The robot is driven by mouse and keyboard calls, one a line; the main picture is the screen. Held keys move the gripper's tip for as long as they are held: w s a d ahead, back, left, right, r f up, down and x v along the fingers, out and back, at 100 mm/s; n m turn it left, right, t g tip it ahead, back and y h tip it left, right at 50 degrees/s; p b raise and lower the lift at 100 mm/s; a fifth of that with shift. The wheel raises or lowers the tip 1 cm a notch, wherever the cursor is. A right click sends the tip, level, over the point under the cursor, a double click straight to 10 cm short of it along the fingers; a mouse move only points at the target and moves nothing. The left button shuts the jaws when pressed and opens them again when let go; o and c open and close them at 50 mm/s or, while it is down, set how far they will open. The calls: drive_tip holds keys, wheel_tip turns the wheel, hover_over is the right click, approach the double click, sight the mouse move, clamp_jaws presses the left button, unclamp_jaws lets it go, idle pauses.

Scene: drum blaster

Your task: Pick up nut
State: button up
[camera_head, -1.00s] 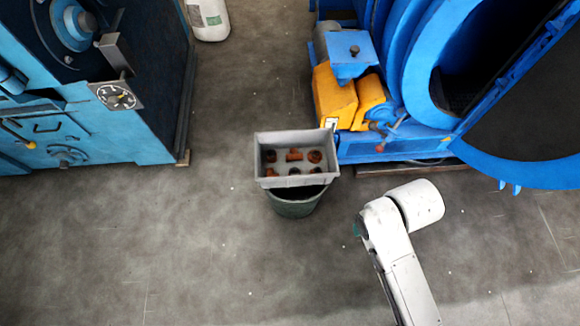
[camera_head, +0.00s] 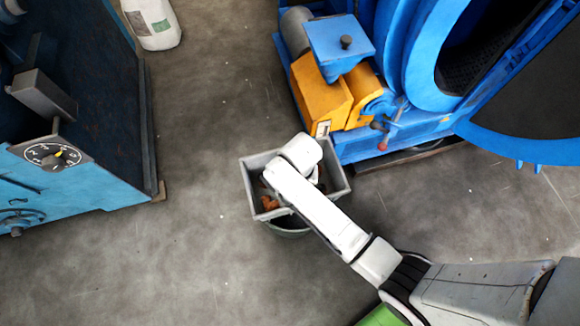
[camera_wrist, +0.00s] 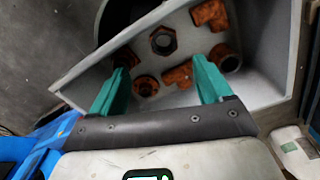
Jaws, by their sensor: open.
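The nut (camera_wrist: 172,44) is a dark rusty hexagonal ring lying in the grey bin, near its upper wall in the wrist view. My gripper (camera_wrist: 160,64) is open and empty, with its two teal fingers apart. In the wrist view the nut shows between and just beyond the fingertips, and I see no contact. The grey bin (camera_head: 338,178) also shows in the head view, where my white arm covers much of its inside. The nut cannot be made out there, and the fingers are hidden under the arm.
Rusty fittings share the bin: a round flange (camera_wrist: 145,86), an elbow (camera_wrist: 178,75), another elbow (camera_wrist: 210,14) and a short pipe piece (camera_wrist: 228,60). The bin stands on a dark bucket (camera_head: 290,232). A blue-yellow machine (camera_head: 330,95) is close behind; a blue cabinet (camera_head: 100,175) stands left.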

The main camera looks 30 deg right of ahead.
drive_tip(key=f+b, duration=0.1)
drive_tip(key=f, duration=0.2)
drive_tip(key=f+b, duration=0.1)
drive_tip(key=f, duration=0.3)
drive_tip(key=f+b, duration=0.2)
drive_tip(key=f, duration=0.1)
drive_tip(key=shift+w+a+f, duration=0.1)
drive_tip(key=shift+w+f, duration=0.25)
drive_tip(key=shift+f, duration=0.05)
drive_tip(key=c, duration=1.3)
